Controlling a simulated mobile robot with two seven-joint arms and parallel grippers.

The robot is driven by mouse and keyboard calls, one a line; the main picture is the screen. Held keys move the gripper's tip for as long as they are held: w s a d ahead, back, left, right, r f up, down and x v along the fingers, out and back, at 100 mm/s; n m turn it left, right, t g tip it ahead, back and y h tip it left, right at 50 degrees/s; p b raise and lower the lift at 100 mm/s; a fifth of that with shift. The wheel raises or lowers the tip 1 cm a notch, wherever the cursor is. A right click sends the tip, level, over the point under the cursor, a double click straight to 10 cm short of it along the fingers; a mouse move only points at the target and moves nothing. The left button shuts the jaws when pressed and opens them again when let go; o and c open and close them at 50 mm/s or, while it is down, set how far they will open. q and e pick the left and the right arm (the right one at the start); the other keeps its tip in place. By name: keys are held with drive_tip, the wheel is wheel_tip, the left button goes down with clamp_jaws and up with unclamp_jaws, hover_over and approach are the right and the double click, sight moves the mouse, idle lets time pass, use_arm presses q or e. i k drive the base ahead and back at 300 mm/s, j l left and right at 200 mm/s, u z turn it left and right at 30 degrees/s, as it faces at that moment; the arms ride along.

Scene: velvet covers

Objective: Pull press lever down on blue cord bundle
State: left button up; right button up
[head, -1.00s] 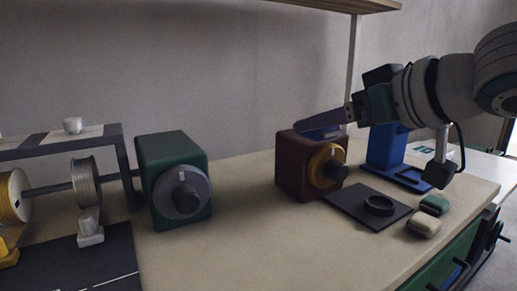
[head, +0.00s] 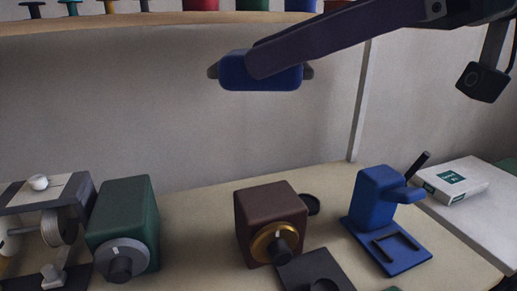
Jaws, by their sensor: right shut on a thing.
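The blue press (head: 375,198) stands upright at the right of the table, with an empty-looking black frame on its base. Its dark lever (head: 418,166) slants up to the right from the press head. My right gripper (head: 262,66) is at the upper middle, high above the table and left of the press. It is shut on a blue block with grey ends, which I take for the blue cord bundle (head: 270,76). The bundle hangs in front of the wall, clear of everything below. My left gripper is out of view.
A brown box (head: 268,205) with a yellow dial and a green box (head: 125,212) with a grey dial stand left of the press. A shelf (head: 130,22) with spools runs above. A white box (head: 455,180) lies at right.

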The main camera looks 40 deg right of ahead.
sight(396, 249)
drive_tip(key=k+l+u, duration=0.2)
drive_tip(key=l+u, duration=0.25)
drive_tip(key=l, duration=0.45)
drive_tip(key=k+l+u, duration=0.4)
drive_tip(key=l, duration=0.4)
drive_tip(key=k+l+u, duration=0.45)
drive_tip(key=l, duration=0.25)
drive_tip(key=k+l+u, duration=0.45)
drive_tip(key=k+l, duration=0.05)
drive_tip(key=l, duration=0.05)
